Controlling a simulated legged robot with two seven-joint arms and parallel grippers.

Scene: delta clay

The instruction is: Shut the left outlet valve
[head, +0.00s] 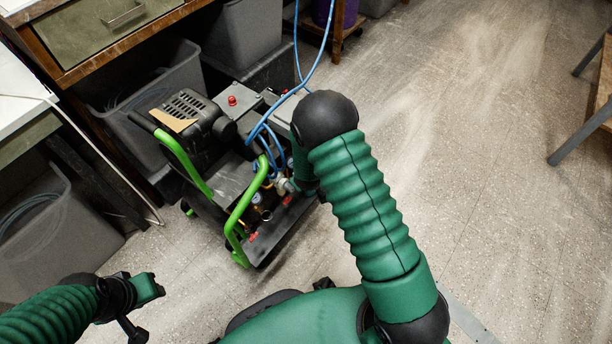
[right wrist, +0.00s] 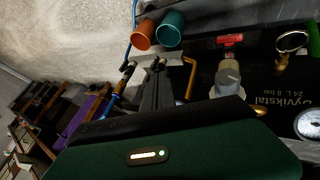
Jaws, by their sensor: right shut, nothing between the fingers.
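A small compressor (head: 232,150) with a green frame stands on the floor in the middle of the head view. Two small red valve handles show low on its front, one at the left (head: 252,237) and one farther right (head: 287,200). In the right wrist view, one red handle (right wrist: 230,40) sits across a grey fitting; I cannot tell which of the two it is. My right gripper (right wrist: 158,66) is shut and empty, beside a bent brass pipe and apart from that handle. In the head view my arm mostly hides it. My left gripper (head: 145,300) hangs at the lower left, away from the compressor.
Blue hoses (head: 268,130) rise from the compressor. Pressure gauges (right wrist: 308,124) sit beside the red handle, and orange (right wrist: 143,35) and teal (right wrist: 171,28) cups lie near the fingertips. Grey bins (head: 130,90) and a bench stand at left.

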